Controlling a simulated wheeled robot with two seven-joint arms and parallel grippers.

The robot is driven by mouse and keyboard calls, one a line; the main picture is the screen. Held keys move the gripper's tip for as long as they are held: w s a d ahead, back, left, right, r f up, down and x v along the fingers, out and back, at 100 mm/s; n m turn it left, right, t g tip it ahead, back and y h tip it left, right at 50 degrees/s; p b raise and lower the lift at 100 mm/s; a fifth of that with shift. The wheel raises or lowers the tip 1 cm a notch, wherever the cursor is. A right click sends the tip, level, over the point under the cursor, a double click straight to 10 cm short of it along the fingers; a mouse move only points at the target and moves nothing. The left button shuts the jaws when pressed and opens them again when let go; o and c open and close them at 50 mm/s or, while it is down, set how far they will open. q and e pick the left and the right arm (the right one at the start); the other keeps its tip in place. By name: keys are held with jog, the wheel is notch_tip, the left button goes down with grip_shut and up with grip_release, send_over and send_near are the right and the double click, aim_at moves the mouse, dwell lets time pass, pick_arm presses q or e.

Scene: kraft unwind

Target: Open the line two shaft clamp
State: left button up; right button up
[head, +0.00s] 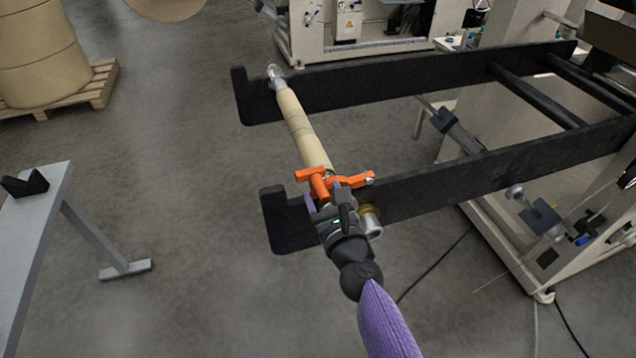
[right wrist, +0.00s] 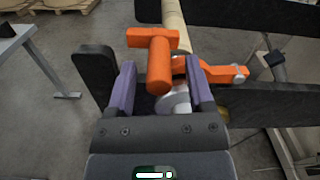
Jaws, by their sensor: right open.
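The orange shaft clamp (head: 318,183) sits at the near end of a shaft, on the near black arm (head: 420,186). It has a T-shaped handle on the left and a lever arm reaching right. It also shows in the right wrist view (right wrist: 160,62). A tan core (head: 303,129) is on the shaft, which spans both black arms. My right gripper (head: 328,200) is open at the clamp. Its purple fingers (right wrist: 160,72) stand on either side of the T-handle in the right wrist view; I cannot tell whether they touch it. My left gripper is out of view.
A grey table (head: 40,225) with a black V-block (head: 24,184) stands at the left. Paper rolls (head: 38,50) sit on a pallet at the back left. The far black arm (head: 400,80) and machine frame fill the right. Open floor lies between.

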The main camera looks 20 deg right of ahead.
jog(key=shift+w, duration=1.45)
jog(key=shift+a, duration=0.1)
grip_shut()
